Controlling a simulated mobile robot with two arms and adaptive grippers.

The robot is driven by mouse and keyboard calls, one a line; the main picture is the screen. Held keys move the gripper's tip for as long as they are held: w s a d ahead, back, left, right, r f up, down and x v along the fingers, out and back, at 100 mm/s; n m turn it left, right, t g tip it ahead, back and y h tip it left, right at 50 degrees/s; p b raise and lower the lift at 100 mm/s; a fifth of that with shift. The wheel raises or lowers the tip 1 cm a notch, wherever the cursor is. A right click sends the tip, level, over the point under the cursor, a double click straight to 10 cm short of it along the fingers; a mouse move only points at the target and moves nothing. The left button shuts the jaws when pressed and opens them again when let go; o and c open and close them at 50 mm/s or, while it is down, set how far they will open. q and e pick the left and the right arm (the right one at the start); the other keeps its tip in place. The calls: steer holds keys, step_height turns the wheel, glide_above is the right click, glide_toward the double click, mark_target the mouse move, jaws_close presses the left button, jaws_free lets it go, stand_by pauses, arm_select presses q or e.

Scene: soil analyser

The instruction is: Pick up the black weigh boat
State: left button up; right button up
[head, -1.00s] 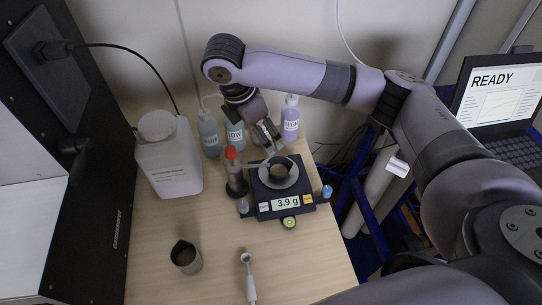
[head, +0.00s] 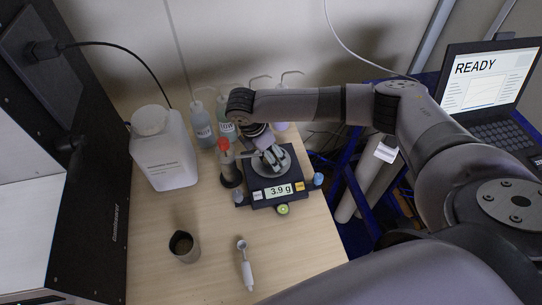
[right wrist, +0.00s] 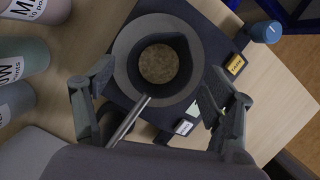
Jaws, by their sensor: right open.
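The black weigh boat (right wrist: 188,88) holds brown soil and sits on the round pan (right wrist: 124,42) of the scale in the right wrist view. The scale (head: 286,202) reads 3.9 g in the head view. My right gripper (head: 270,158) is over the pan there and largely hides the boat. In the right wrist view my right gripper (right wrist: 160,88) is open, with one finger on each side of the boat and visible gaps to it. A thin metal rod (right wrist: 128,120) points at the boat's near rim. My left gripper is not in view.
Several wash bottles (head: 202,128) stand behind the scale. A red-topped tube (head: 227,165) stands close at its left.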

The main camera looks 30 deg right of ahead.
steer(key=shift+x, duration=1.05)
steer(key=c, duration=0.9)
